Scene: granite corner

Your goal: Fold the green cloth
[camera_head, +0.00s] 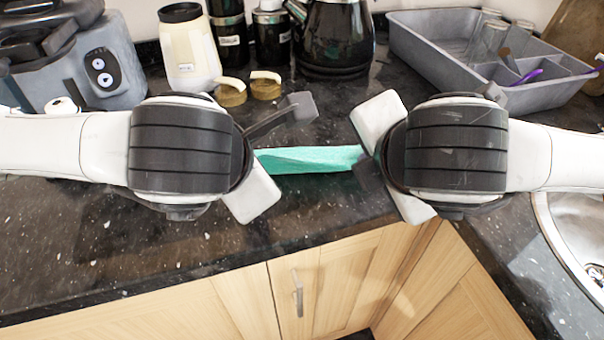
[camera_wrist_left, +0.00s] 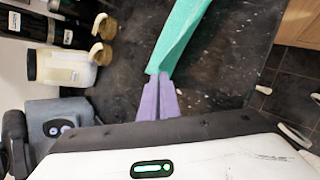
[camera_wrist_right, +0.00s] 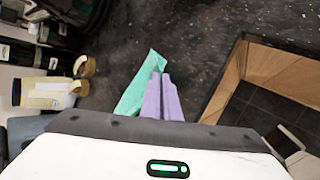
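The green cloth (camera_head: 308,159) shows in the head view as a narrow strip between my two grippers, above the dark counter; both its ends are hidden behind my wrists. In the left wrist view, my left gripper (camera_wrist_left: 159,78) has its purple fingers together on the end of the cloth (camera_wrist_left: 178,38), which stretches away from the fingertips. In the right wrist view, my right gripper (camera_wrist_right: 160,76) has its fingers together at the cloth's edge (camera_wrist_right: 138,86). The cloth hangs beside and beyond these fingertips. Whether the cloth touches the counter is hard to tell.
Behind the cloth stand a cream jar (camera_head: 189,55), two small cork-coloured lids (camera_head: 231,93), dark canisters and a black kettle (camera_head: 335,40). A grey divided tray (camera_head: 440,66) is at back right, a sink (camera_head: 575,235) at right. The counter's front strip is clear.

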